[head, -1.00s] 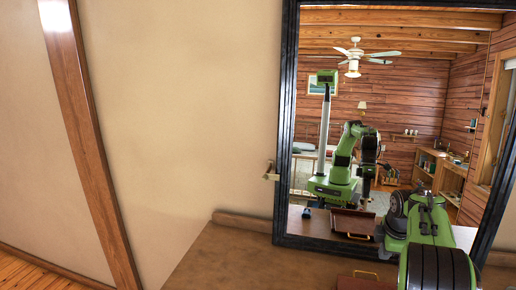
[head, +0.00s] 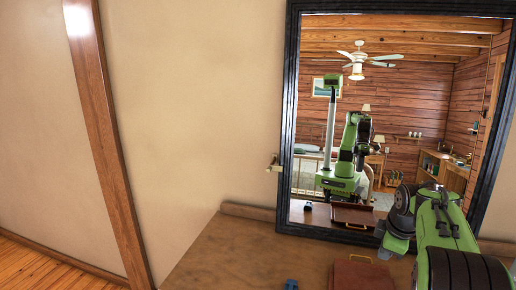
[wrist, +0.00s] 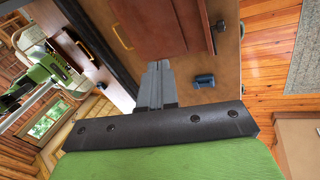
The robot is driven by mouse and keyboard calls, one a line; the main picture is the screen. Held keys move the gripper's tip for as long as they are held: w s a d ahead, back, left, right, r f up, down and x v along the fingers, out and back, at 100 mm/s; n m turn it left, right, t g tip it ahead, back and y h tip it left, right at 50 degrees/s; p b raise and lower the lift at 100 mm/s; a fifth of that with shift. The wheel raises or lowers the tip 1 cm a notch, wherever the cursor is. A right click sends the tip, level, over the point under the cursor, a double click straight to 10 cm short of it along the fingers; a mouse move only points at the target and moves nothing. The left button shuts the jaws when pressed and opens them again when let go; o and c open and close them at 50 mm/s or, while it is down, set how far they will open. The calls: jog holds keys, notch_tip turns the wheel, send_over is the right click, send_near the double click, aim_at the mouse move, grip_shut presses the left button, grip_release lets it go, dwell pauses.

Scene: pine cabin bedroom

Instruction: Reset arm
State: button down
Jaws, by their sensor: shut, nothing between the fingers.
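My gripper (wrist: 156,84) shows in the wrist view with its two grey fingers together and nothing between them. The fingers point over the brown surface, near a reddish-brown case (wrist: 150,25) with a brass handle. My green and black arm (head: 440,235) is at the lower right of the head view, in front of the mirror. The fingertips are not clearly seen there.
The reddish-brown case (head: 362,274) lies on the brown tabletop (head: 235,255). A small blue object (head: 291,284) is at the bottom edge, also in the wrist view (wrist: 204,80). A black-framed mirror (head: 286,120) stands behind, reflecting me and the room. The tabletop's left part is clear.

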jog(key=s+a+r+m+t+y, duration=0.1)
jog(key=s+a+r+m, duration=0.3)
jog(key=s+a, duration=0.4)
jog(key=s+a+r+m, duration=0.35)
jog(key=s+a, duration=0.25)
jog(key=s, duration=0.4)
jog(key=s+a+f+m, duration=0.1)
jog(key=s+f+m, duration=0.1)
jog(key=s, duration=0.5)
jog(key=s+a+f+m, duration=0.2)
jog(key=s, duration=0.5)
jog(key=shift+a+f+m+t, duration=0.2)
jog(key=shift+f+m+t, duration=0.05)
jog(key=shift+m+t, duration=0.15)
